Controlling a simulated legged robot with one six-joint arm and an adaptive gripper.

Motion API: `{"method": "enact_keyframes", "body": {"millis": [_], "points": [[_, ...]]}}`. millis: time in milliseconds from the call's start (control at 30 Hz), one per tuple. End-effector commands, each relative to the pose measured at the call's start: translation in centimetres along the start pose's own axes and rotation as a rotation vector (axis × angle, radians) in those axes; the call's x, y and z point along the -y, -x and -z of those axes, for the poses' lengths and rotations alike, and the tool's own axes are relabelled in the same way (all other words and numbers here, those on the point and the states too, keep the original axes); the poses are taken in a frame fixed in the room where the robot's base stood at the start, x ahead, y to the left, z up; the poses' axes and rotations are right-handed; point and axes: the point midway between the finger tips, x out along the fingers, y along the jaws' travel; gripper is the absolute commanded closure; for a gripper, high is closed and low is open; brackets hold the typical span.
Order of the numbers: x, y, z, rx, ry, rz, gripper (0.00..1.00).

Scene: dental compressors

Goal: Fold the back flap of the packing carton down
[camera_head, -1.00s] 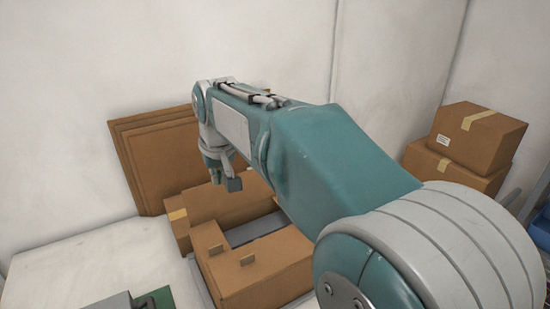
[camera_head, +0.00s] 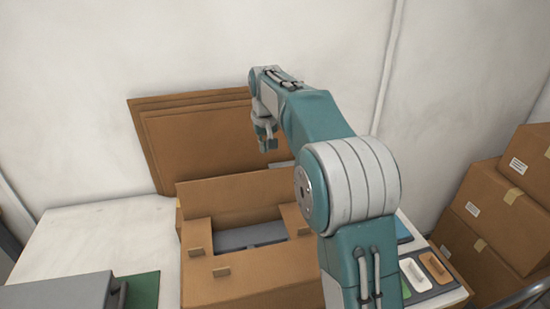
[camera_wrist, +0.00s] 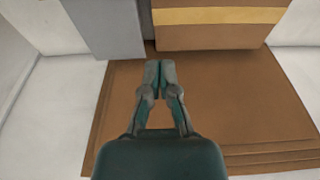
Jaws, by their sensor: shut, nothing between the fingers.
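The packing carton (camera_head: 275,268) stands open on the white table in the head view. Its back flap (camera_head: 232,192) stands up along the rear edge. Smaller flaps show at the left and right, and a grey item (camera_head: 250,236) lies inside. My gripper (camera_head: 268,146) is shut and empty. It hangs above and behind the back flap's right part, apart from it in the picture. In the wrist view my gripper's fingertips (camera_wrist: 160,64) are together. A brown cardboard face with a yellow band (camera_wrist: 220,16) lies beyond them; I cannot tell which carton part it is.
Flat cardboard sheets (camera_head: 200,140) lean on the wall behind the carton. A grey box (camera_head: 60,292) and a green item (camera_head: 138,289) are at the front left. A tray (camera_head: 428,268) is at the right. Stacked cartons (camera_head: 487,215) stand farther right.

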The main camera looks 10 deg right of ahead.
Motion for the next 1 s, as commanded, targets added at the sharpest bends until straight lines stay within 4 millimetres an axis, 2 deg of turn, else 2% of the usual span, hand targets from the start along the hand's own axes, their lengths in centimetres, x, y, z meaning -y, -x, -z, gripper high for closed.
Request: {"method": "enact_keyframes", "body": {"millis": [333, 500, 567, 800, 1000], "points": [[-1.1, -6.4, -0.1, 0.004, -0.003, 0.009, 1.0], [-0.9, -9.2, -0.1, 0.004, -0.003, 0.007, 1.0], [-0.7, -8.4, -0.9, -0.001, -0.002, 0.006, 1.0], [-0.6, -7.7, -3.2, 0.0, -0.001, 0.005, 1.0], [-0.8, -7.5, -3.9, 0.0, -0.002, 0.007, 1.0]]}}
